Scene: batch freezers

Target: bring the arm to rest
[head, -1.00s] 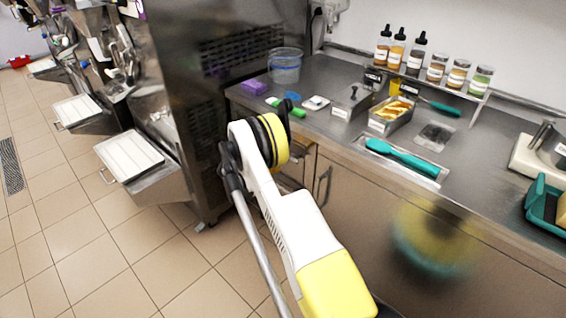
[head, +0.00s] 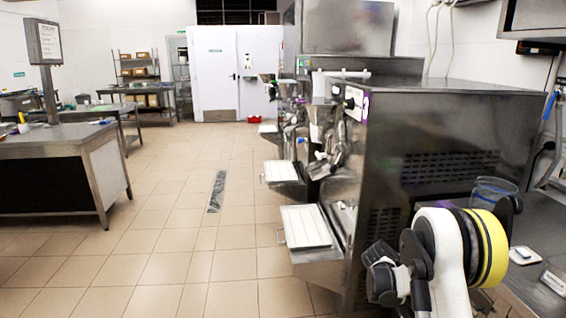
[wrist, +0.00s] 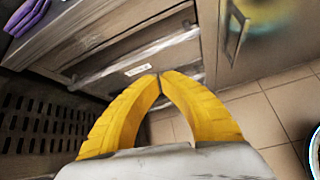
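My gripper (wrist: 158,76) shows in the wrist view with its two yellow fingers curved together, their tips meeting and nothing between them. It hangs in free air in front of a metal drawer front (wrist: 135,70) with a small white label. In the head view my white arm with a yellow band (head: 487,248) stands at the lower right, beside the freezer and the counter. I cannot make out the gripper's fingers in the head view.
A steel batch freezer (head: 440,150) with a white tray (head: 305,227) stands left of my arm. A counter (head: 540,240) with a clear tub (head: 494,190) is at right. Open tiled floor (head: 170,230) lies left, with a steel table (head: 60,140) beyond.

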